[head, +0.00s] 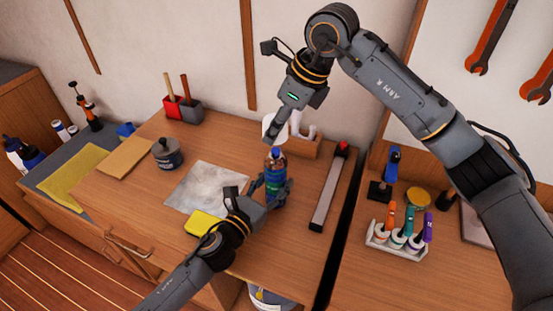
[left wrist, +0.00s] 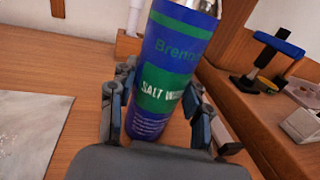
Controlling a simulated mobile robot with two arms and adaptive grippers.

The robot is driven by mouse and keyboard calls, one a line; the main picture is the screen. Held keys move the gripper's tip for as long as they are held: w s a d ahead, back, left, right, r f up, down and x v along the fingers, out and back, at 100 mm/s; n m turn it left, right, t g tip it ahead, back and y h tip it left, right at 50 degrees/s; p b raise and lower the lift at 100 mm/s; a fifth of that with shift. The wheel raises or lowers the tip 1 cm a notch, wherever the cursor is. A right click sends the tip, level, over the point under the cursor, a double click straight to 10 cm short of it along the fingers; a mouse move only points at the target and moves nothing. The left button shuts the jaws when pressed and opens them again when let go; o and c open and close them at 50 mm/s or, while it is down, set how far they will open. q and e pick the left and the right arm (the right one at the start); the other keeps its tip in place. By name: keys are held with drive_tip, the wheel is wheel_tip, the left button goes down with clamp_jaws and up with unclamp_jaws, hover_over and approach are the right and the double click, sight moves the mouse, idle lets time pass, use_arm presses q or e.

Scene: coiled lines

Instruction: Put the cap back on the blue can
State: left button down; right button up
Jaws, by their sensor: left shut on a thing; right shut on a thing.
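The blue can (head: 275,183), with green bands, stands on the wooden workbench (head: 235,255). My left gripper (head: 271,190) is shut around its lower body. In the left wrist view the can (left wrist: 172,70) stands between the two fingers (left wrist: 160,125), tilted in the picture, with its silvery shoulder at the top edge. My right gripper (head: 270,136) comes down from above, just over the can's top. It is shut on what looks like the white cap (head: 269,124), partly hidden by the fingers. I cannot tell whether cap and can touch.
A wooden holder (head: 304,148) with white items stands close behind the can. A long grey bar (head: 328,190) lies to the right. A yellow sponge (head: 203,222) and grey sheet (head: 205,187) lie to the left. A dark pot (head: 167,156) stands farther left.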

sight(278, 150)
drive_tip(key=shift+f, duration=2)
drive_tip(key=shift+f, duration=0.1)
drive_tip(key=shift+f, duration=0.8)
drive_tip(key=shift+f, duration=0.65)
drive_tip(key=o, duration=0.8)
drive_tip(key=v, duration=1.2)
